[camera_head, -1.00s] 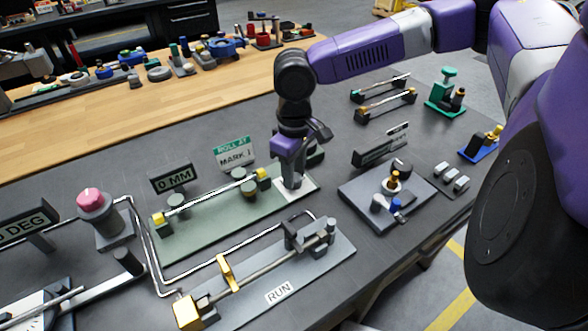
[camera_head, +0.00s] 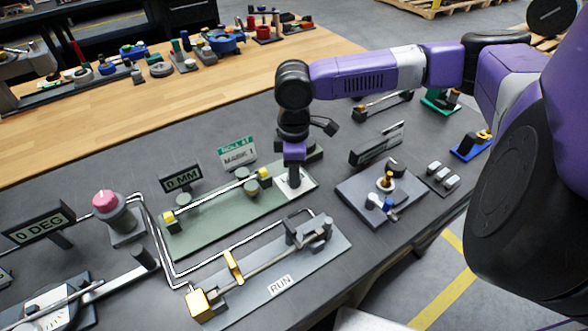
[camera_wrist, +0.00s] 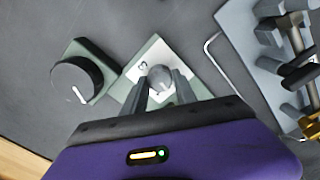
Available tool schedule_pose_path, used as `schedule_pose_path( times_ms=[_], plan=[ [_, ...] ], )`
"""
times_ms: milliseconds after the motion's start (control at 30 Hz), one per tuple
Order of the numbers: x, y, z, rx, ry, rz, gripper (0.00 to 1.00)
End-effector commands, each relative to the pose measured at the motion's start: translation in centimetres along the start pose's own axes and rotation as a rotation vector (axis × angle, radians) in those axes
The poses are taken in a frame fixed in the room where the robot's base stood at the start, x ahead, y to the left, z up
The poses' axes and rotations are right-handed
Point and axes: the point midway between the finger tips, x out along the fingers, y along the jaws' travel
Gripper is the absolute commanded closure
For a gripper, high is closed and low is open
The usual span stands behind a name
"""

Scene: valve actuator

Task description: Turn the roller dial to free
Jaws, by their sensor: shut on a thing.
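The roller dial (camera_wrist: 161,77) is a small round grey knob on a white plate (camera_wrist: 194,60) at the end of the green roller base (camera_head: 205,222). A small dark symbol shows on the plate beside the knob in the wrist view. My gripper (camera_wrist: 160,88) points down over the plate, its two fingers on either side of the knob and shut on it. In the head view my gripper (camera_head: 294,174) stands at the right end of the green base and hides the knob. I cannot read which setting the dial points to.
A black knob with a white line (camera_wrist: 77,80) stands close beside the plate. The sign reading 0 MM (camera_head: 181,179) and the ROLL AT MARK sign (camera_head: 237,152) stand behind the base. A grey RUN fixture (camera_head: 262,275) lies in front, and a dark plate with small knobs (camera_head: 350,187) to the right.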

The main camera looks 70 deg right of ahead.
Motion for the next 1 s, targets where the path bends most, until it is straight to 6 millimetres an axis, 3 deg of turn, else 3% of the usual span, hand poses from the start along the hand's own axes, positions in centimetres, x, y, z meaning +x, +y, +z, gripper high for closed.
schedule_pose_path(
  times_ms=[467, 500, 567, 1000],
  plan=[
    [-0.07, 0.06, -0.07, -0.014, 0.002, 0.002, 1.00],
    [-0.07, 0.06, -0.07, -0.014, 0.002, 0.002, 0.59],
    [-0.06, 0.05, -0.06, -0.014, 0.002, 0.002, 0.47],
    [-0.80, 0.04, -0.02, -0.013, 0.001, 0.001, 0.45]
  ],
)
